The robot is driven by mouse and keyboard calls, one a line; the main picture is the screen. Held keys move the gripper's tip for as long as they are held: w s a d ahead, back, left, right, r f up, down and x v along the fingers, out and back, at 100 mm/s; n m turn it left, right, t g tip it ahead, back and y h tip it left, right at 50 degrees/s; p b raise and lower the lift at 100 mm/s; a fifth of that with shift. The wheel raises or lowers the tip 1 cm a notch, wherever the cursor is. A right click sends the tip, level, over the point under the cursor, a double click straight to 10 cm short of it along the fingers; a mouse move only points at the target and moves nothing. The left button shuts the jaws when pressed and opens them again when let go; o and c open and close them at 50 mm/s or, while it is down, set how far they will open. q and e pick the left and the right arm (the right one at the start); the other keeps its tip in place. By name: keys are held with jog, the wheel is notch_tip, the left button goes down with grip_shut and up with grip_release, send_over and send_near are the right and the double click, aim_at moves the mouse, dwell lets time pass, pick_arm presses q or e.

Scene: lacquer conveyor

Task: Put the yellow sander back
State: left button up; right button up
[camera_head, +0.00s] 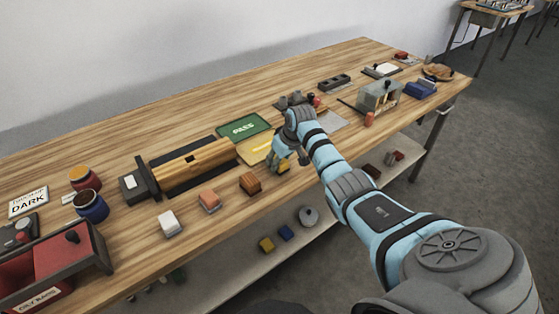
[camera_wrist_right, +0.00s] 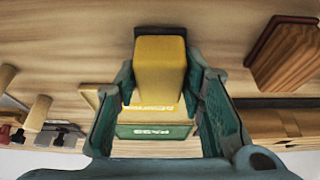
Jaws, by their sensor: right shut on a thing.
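The yellow sander (camera_wrist_right: 160,65) is a yellow block between the fingers of my right gripper (camera_wrist_right: 161,105) in the wrist view, and the gripper is shut on it. In the head view, my right gripper (camera_head: 284,162) is at the front edge of the bench, with a little of the yellow sander (camera_head: 283,169) showing below the fingers. The wrist view shows a yellow mat and the green PASS mat (camera_wrist_right: 152,132) beyond the sander. I cannot tell whether the sander touches the bench. My left gripper is not in view.
White (camera_head: 171,223), orange (camera_head: 209,201) and brown (camera_head: 250,183) blocks line the front edge. Behind them is the conveyor (camera_head: 195,163). The yellow mat (camera_head: 252,150) lies beside the gripper. A grey machine (camera_head: 379,95) stands to the right. A lower shelf (camera_head: 262,272) holds small items.

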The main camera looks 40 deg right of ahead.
jog(key=o, duration=0.9)
jog(key=shift+w+f, duration=0.15)
jog(key=shift+f, duration=0.15)
jog(key=shift+o, duration=1.4)
jog(key=shift+w, duration=0.1)
jog(key=shift+o, duration=0.7)
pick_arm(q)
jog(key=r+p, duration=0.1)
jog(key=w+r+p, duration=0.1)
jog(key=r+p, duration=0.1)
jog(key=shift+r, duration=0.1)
pick_arm(e)
jog(key=v, duration=1.2)
jog(key=shift+r, duration=0.25)
